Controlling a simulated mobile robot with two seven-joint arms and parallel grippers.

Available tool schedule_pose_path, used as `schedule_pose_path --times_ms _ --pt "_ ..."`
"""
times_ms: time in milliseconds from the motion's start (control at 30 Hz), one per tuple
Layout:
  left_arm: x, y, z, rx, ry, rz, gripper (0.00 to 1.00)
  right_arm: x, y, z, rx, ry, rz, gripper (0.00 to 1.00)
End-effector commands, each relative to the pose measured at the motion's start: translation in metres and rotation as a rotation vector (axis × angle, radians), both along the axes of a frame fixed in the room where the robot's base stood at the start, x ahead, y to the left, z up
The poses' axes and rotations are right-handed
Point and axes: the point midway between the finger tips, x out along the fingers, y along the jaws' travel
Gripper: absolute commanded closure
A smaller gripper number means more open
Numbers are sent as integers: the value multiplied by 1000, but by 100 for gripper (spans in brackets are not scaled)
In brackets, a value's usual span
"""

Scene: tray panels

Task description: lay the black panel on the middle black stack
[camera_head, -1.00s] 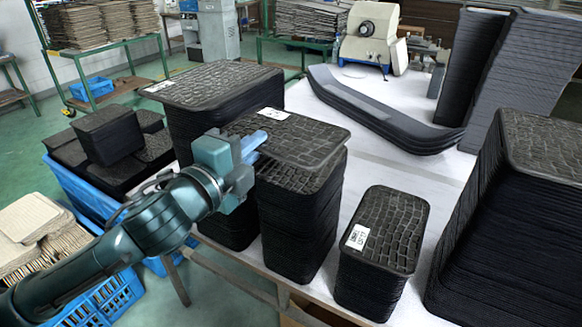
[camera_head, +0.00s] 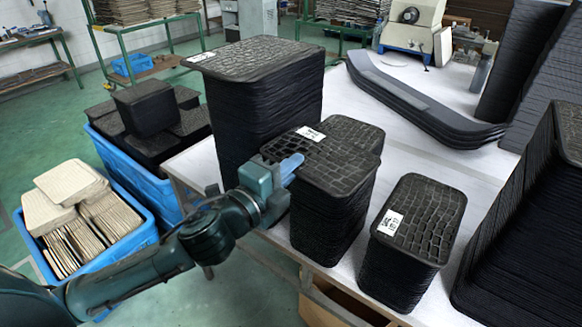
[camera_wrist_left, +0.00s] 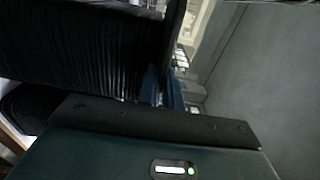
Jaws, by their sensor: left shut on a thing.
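My left gripper (camera_head: 290,168) comes in from the left and is shut on the left edge of the black panel (camera_head: 320,160), which has a cracked-tile texture and a white label. The panel lies flat over the middle black stack (camera_head: 325,215). Part of a black top (camera_head: 358,132) shows behind the panel, so the two look offset; I cannot tell whether they touch. In the left wrist view, blue fingers (camera_wrist_left: 160,88) meet a dark panel edge (camera_wrist_left: 174,35), with ribbed black layers (camera_wrist_left: 80,45) to the left. My right gripper is not in view.
A taller black stack (camera_head: 262,100) stands behind to the left and a smaller labelled one (camera_head: 415,225) to the right. A big black stack (camera_head: 525,250) stands far right. Blue crates (camera_head: 150,235) are on the floor at left.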

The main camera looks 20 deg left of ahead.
Motion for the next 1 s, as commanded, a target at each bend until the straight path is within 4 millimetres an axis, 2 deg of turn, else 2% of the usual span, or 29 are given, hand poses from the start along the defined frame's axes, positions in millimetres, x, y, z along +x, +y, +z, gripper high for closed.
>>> schedule_pose_path --times_ms 67,100,367,667,767,1000 --pt "0 0 -3 0 0 0 100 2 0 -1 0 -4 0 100" --pt "0 0 -4 0 0 0 92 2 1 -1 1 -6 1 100" --pt "0 0 -3 0 0 0 71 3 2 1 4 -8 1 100" --pt "0 0 2 1 -1 0 71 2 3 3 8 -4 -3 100" --pt "-10 3 -2 1 2 -1 71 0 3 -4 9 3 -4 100" --pt "-56 20 -5 3 4 -2 71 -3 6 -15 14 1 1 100"
